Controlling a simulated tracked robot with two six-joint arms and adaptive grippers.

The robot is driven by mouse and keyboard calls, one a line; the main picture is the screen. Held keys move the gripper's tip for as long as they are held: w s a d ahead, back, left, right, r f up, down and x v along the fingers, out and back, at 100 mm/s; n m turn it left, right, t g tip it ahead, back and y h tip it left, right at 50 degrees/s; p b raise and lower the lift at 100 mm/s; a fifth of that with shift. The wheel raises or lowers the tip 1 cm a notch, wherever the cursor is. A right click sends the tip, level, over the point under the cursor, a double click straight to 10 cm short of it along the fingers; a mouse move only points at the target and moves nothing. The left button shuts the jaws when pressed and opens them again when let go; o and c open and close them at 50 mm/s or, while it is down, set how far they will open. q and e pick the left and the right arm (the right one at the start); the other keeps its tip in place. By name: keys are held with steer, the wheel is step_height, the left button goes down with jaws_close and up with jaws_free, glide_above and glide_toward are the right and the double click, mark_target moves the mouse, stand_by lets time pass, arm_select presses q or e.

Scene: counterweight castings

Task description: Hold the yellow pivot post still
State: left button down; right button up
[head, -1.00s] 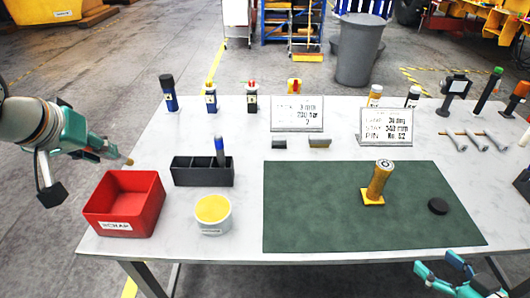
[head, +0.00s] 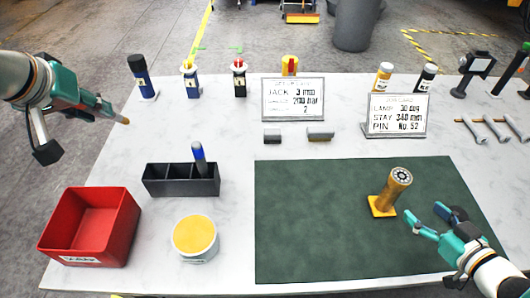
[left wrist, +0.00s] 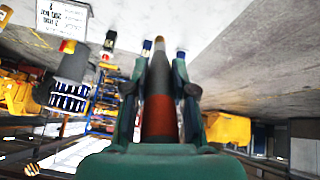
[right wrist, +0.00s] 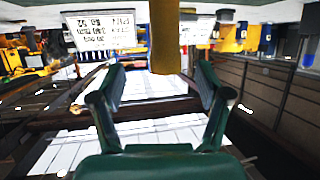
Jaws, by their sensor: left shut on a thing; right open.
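The yellow pivot post (head: 396,186) stands on a square yellow foot on the green mat (head: 310,215) and leans to the right in the head view. Its top face carries a dark ring of marks. My right gripper (head: 424,213) is open just right of the post, fingers pointing towards it, not closed on it. In the right wrist view the post (right wrist: 165,38) shows ahead, between the open fingers. My left gripper (head: 112,112) is shut on a tapered stick (left wrist: 159,100), grey with a red-brown band, held up at the left, away from the post.
A red bin (head: 88,228), a yellow-topped tub (head: 195,236) and a black divided holder (head: 181,180) with a blue marker stand left of the mat. Two sign cards (head: 293,99) (head: 396,115) and several bottles stand behind. The mat's left part is clear.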

mark_target(400, 194)
steer(key=x, duration=1)
steer(key=shift+w+a, duration=0.3)
steer(key=shift+a, duration=0.1)
steer(key=shift+c, duration=0.2)
jaws_close()
steer(key=shift+c, duration=0.6)
jaws_free()
steer(key=shift+c, duration=0.3)
steer(key=c, duration=1.2)
steer(key=shift+o, duration=0.2)
